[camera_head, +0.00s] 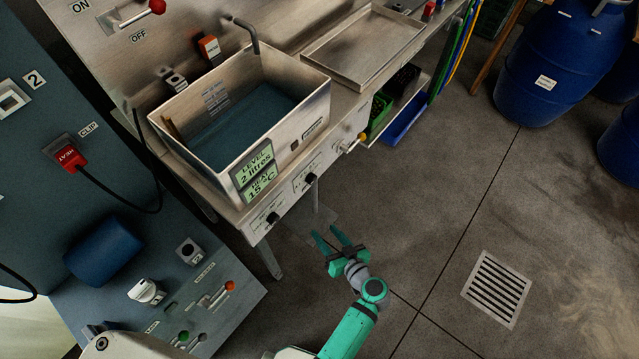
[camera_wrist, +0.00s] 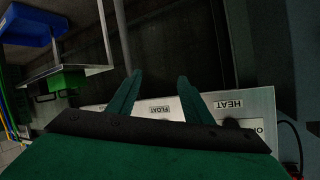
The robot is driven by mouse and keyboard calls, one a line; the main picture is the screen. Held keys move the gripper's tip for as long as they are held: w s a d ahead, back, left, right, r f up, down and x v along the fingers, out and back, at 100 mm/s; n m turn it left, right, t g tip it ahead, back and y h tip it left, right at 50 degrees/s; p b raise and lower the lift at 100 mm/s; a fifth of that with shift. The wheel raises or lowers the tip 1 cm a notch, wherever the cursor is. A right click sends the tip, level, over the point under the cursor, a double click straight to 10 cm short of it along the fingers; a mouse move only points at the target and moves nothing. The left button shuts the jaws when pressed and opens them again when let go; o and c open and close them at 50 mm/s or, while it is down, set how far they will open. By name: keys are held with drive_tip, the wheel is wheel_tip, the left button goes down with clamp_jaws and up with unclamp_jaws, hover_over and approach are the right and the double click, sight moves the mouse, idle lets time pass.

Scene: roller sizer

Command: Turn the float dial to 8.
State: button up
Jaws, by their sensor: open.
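The float dial (camera_head: 310,179) is a small black knob on the front metal panel of the tank bench, the right one of two knobs there. Its pointer setting is too small to read. In the wrist view the FLOAT label (camera_wrist: 159,109) shows upside down between my fingers; the dial itself is hidden there. The display (camera_head: 257,172) reads level 2 litres, heat 15 °C. My gripper (camera_head: 324,232) is open and empty, in front of the panel and apart from the dial. Its two green fingers also show in the wrist view (camera_wrist: 160,76).
The heat dial (camera_head: 272,218) is left of the float dial. The steel tank (camera_head: 235,120) stands above. A yellow-tipped valve (camera_head: 361,137) sticks out to the right. A blue-grey cabinet (camera_head: 60,230) is at left. The floor right of my arm is open.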

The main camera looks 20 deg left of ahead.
drive_tip(key=w+d+r+n+y, duration=0.1)
drive_tip(key=w+r+n+y, duration=0.2)
drive_tip(key=w+r, duration=0.2)
drive_tip(key=n+g+y, duration=0.2)
drive_tip(key=n+y, duration=0.1)
drive_tip(key=n, duration=0.2)
approach(314, 181)
drive_tip(key=x, duration=0.8)
drive_tip(key=c, duration=1.1)
